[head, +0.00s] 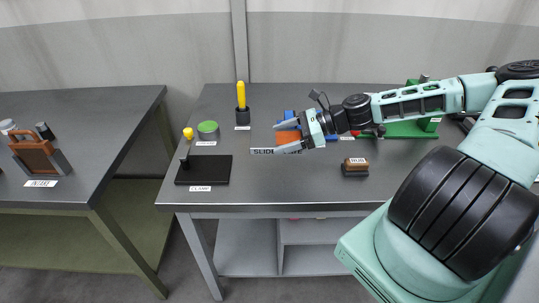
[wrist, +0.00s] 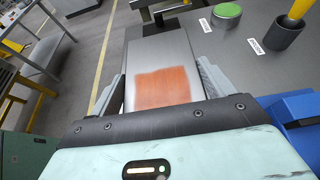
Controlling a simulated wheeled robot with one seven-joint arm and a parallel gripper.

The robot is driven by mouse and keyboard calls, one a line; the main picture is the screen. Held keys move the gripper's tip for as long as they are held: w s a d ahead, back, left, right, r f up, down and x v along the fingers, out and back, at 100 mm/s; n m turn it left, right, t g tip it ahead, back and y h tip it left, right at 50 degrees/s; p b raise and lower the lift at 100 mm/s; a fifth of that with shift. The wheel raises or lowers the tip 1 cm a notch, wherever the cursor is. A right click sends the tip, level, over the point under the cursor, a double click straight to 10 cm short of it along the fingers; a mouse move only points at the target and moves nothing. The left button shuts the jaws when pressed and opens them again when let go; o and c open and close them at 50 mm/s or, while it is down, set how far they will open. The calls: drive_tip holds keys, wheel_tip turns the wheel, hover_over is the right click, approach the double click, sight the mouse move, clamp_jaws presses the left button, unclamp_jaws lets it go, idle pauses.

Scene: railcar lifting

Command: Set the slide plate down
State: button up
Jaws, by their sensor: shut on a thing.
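My gripper (head: 277,137) is over the middle table and shut on the slide plate. In the wrist view the slide plate (wrist: 150,52) is a flat grey metal plate with a rough orange patch (wrist: 165,87). It lies between the two fingers of my gripper (wrist: 163,82) and reaches out past them. In the head view mostly an orange part (head: 288,138) shows between the fingers, and the rest of the plate is hard to make out. A label starting with "SLIDE" (head: 264,151) shows just below the gripper. I cannot tell how high the plate is above the table.
A black clamp base (head: 205,171) lies left on the table (head: 255,195). Behind it stand a green-topped tin (head: 208,130) and a yellow-handled tool (head: 241,96) in a black cup. A brush (head: 355,167) and green stand (head: 408,130) are right. A left table (head: 95,110) stands across a gap.

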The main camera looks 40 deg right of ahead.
sight(281, 169)
drive_tip(key=shift+w+d+f, duration=0.1)
drive_tip(key=shift+w+f, duration=0.05)
drive_tip(key=shift+w, duration=0.15)
wheel_tip(281, 169, down, 10)
drive_tip(key=shift+r+p, duration=0.15)
drive_tip(key=shift+p, duration=0.65)
